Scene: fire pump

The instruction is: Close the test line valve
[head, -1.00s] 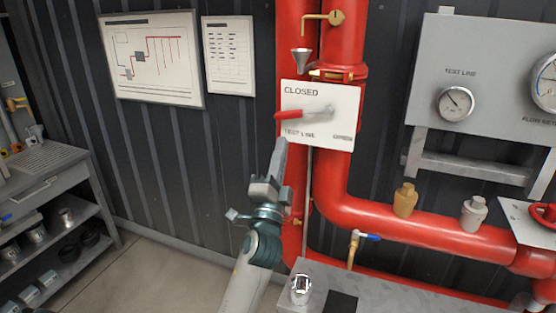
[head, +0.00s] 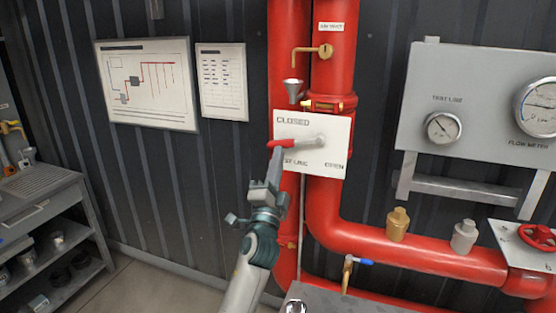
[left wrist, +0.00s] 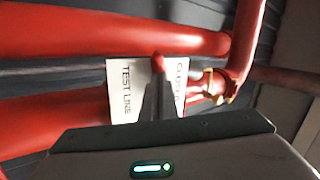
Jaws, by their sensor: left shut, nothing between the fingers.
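The test line valve has a white plate (head: 313,160) marked CLOSED at upper left, TEST LINE at lower left and OPEN at lower right. Its lever (head: 300,142) has a grey arm from a hub right of the plate's middle and a red grip pointing left, below the word CLOSED. My left gripper (head: 274,165) is shut, its fingertips just below the red grip. In the left wrist view the plate (left wrist: 122,82) stands behind the shut fingers, and the red grip (left wrist: 157,60) shows at their tips. I cannot tell whether they touch. My right gripper is not in view.
Red pipes (head: 335,215) run beside and behind the plate. A brass lever (head: 310,52) and funnel (head: 292,88) are above it. A gauge panel (head: 480,100) and red handwheel (head: 536,236) are at right. A grey shelf (head: 45,215) stands at left.

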